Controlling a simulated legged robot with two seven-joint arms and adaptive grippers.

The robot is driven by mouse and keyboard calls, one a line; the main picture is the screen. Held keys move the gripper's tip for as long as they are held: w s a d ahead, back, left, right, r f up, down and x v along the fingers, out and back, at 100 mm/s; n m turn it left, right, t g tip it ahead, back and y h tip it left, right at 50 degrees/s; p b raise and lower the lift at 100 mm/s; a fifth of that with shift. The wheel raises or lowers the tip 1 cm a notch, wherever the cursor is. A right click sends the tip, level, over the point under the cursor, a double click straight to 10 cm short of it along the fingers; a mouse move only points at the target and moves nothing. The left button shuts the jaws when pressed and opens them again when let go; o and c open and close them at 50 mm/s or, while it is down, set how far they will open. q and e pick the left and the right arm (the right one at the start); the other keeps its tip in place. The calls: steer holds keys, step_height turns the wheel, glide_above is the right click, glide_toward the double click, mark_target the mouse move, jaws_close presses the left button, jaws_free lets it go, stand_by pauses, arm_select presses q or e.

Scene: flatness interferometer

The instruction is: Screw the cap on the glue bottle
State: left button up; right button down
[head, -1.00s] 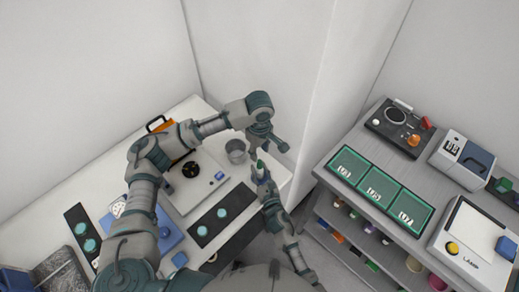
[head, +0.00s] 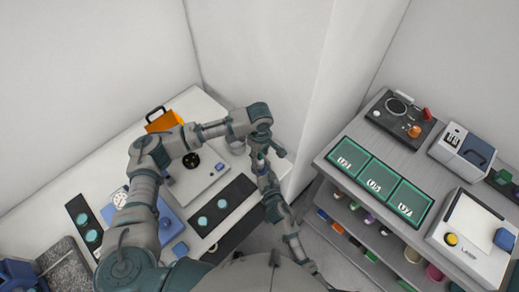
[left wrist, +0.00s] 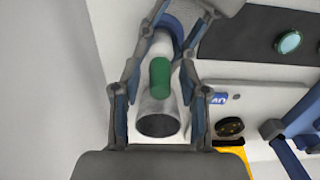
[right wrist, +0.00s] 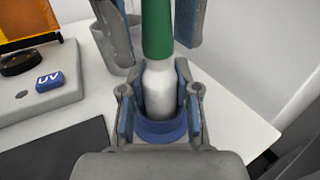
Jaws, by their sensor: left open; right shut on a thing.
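The white glue bottle (right wrist: 160,90) has a blue base (right wrist: 161,130) and stands roughly upright in my right gripper (right wrist: 157,80), which is shut on it. The green cap (right wrist: 157,28) sits at the bottle's top; how far it is threaded I cannot tell. In the left wrist view, the cap (left wrist: 160,76) lies between the spread fingers of my left gripper (left wrist: 159,85), with a gap on both sides. In the head view, my left gripper (head: 264,144) is directly above the right one, and the arms partly hide the bottle.
A metal cup (left wrist: 158,122) stands on the white table close by, also partly visible in the head view (head: 237,146). A grey device with a UV label (right wrist: 48,82) and an orange screen (right wrist: 22,18) are near it. A shelf unit with green trays (head: 380,181) stands to the right.

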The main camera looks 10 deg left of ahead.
arm_select(q)
jaws_close()
